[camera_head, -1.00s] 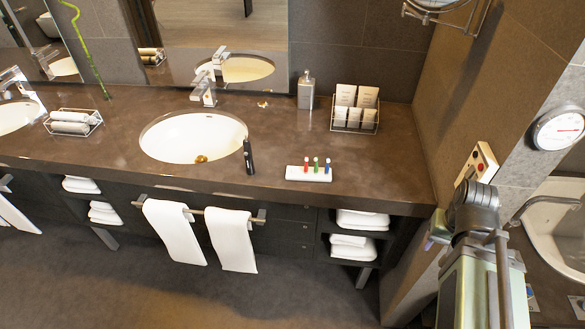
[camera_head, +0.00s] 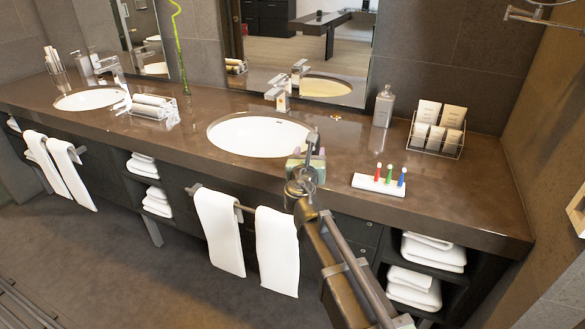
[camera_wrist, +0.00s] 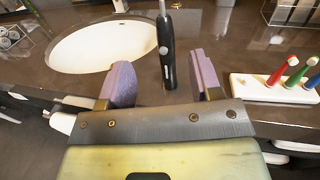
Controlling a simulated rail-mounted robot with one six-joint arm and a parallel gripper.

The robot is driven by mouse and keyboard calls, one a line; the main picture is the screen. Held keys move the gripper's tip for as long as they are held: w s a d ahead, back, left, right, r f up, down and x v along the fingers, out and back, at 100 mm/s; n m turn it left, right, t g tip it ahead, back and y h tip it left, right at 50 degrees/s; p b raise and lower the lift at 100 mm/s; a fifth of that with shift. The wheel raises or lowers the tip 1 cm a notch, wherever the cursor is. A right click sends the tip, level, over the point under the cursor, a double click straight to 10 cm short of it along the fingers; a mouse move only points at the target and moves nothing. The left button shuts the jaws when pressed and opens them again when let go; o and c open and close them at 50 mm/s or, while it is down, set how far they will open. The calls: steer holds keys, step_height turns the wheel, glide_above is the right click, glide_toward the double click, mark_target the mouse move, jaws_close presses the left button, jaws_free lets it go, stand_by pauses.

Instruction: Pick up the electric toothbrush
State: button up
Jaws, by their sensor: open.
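The electric toothbrush (camera_wrist: 166,55) has a black handle and stands upright on the brown counter near the sink's right front rim, in the wrist view. Its top is cut off by the picture's upper edge. My gripper (camera_wrist: 154,85) is open, its two purple fingers to the left and right of the toothbrush in the picture. The toothbrush appears beyond the fingers, with nothing gripped. In the head view my gripper (camera_head: 308,160) is at the counter's front edge by the sink, and my arm mostly hides the toothbrush there.
A white holder (camera_head: 378,185) with red, green and blue brush heads lies close on the right. The white sink (camera_head: 255,136) is on the left. A soap bottle (camera_head: 383,106) and a wire rack (camera_head: 436,131) stand behind. White towels (camera_head: 277,250) hang below the counter.

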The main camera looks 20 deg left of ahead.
mark_target(315, 152)
steer(key=shift+n+y, duration=0.3)
steer(key=shift+n, duration=0.5)
steer(key=x, duration=1.1)
steer(key=shift+d, duration=0.2)
jaws_close()
